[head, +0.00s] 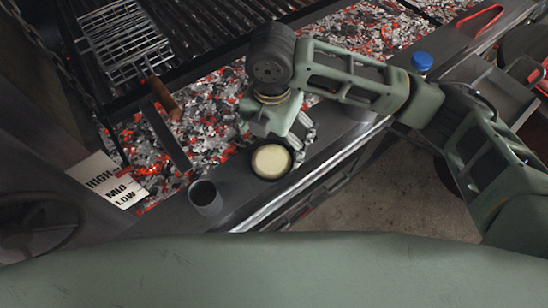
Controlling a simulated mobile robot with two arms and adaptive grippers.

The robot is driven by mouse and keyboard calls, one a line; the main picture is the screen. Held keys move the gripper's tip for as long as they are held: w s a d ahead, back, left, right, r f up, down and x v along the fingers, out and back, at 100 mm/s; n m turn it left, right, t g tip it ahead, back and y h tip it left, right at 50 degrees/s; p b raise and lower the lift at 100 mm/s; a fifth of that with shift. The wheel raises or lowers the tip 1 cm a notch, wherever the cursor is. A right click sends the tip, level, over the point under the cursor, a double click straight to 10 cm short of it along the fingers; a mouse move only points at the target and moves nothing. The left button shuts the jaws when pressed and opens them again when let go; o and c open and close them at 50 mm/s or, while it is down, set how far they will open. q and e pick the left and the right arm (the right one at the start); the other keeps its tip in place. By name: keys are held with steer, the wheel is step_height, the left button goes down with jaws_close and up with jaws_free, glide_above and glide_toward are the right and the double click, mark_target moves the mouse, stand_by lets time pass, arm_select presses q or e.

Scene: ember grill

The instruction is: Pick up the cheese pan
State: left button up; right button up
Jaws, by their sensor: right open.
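The cheese pan (271,161) is a small round black pan with a pale yellow filling. It sits on the dark front ledge of the grill, beside the glowing coals. My right gripper (303,133) is just above and behind the pan, with its fingers pointing down at the pan's far right edge. It is open. The pan's handle is not clearly visible, and the gripper may hide it. I cannot tell whether the fingers touch the pan. My left gripper is not in view.
A dark cup (205,197) stands on the ledge left of the pan. Glowing coals (215,125) lie behind the ledge. A wire grill basket (125,45) with a wooden handle lies on the grate. A HIGH/MID/LOW sign (107,180) is at left. A blue-capped item (422,62) stands right.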

mark_target(271, 158)
step_height(271, 158, down, 6)
steer(key=shift+s+a+f+p, duration=0.1)
steer(key=shift+a+f+p, duration=0.1)
steer(key=shift+p, duration=0.65)
steer(key=shift+f, duration=0.55)
steer(key=c, duration=1.5)
steer(key=shift+r, duration=0.1)
steer(key=shift+r, duration=0.1)
